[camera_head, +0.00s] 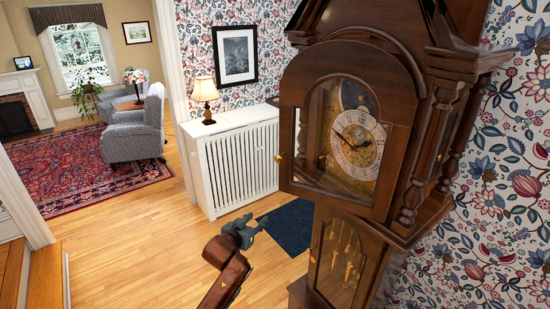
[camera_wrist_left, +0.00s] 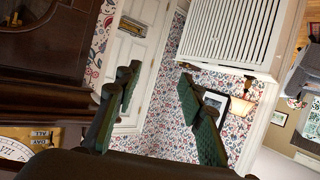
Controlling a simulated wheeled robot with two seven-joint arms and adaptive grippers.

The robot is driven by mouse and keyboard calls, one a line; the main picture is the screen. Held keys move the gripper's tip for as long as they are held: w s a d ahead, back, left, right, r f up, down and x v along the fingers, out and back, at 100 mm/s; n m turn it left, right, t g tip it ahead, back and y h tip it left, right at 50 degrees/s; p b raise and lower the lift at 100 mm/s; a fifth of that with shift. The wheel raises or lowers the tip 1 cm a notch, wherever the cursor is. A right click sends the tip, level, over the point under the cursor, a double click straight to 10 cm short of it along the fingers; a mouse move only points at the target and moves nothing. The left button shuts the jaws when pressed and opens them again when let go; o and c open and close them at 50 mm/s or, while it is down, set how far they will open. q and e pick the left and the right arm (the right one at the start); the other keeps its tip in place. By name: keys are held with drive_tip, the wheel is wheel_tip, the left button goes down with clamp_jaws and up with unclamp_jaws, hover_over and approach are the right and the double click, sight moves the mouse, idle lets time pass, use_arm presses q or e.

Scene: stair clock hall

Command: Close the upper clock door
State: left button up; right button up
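The upper clock door (camera_head: 293,110) is an arched dark wood frame with glass, in front of the pale round dial (camera_head: 357,145). It looks ajar, its left edge standing out from the tall clock's hood (camera_head: 360,25). A small brass knob (camera_head: 278,158) sits on that left edge. My left gripper (camera_head: 250,226) is below and left of the knob, apart from the door. In the left wrist view its two green-padded fingers (camera_wrist_left: 158,88) are spread with nothing between them. Part of the dial (camera_wrist_left: 12,150) shows at that view's lower left. My right gripper is not in view.
The lower clock door (camera_head: 338,262) is below the hood. A white slatted radiator cover (camera_head: 238,165) with a lamp (camera_head: 205,97) stands behind my left gripper. A dark blue mat (camera_head: 290,225) lies beside the clock. The wood floor (camera_head: 140,245) at left is clear.

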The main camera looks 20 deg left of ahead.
use_arm(q)
drive_tip(key=s+d+r+t+h, duration=0.1)
drive_tip(key=s+d+r, duration=0.1)
drive_tip(key=r, duration=0.7)
drive_tip(key=s+d+r+t, duration=0.1)
drive_tip(key=s+d+r, duration=0.15)
drive_tip(key=r, duration=0.65)
drive_tip(key=m+t+h, duration=0.2)
approach(277, 160)
drive_tip(key=x, duration=0.2)
drive_tip(key=p+x, duration=0.1)
drive_tip(key=x, duration=0.6)
drive_tip(key=shift+w+d+p, duration=0.1)
drive_tip(key=shift+w+p, duration=0.2)
drive_tip(key=shift+p, duration=0.05)
drive_tip(key=shift+c, duration=0.3)
clamp_jaws()
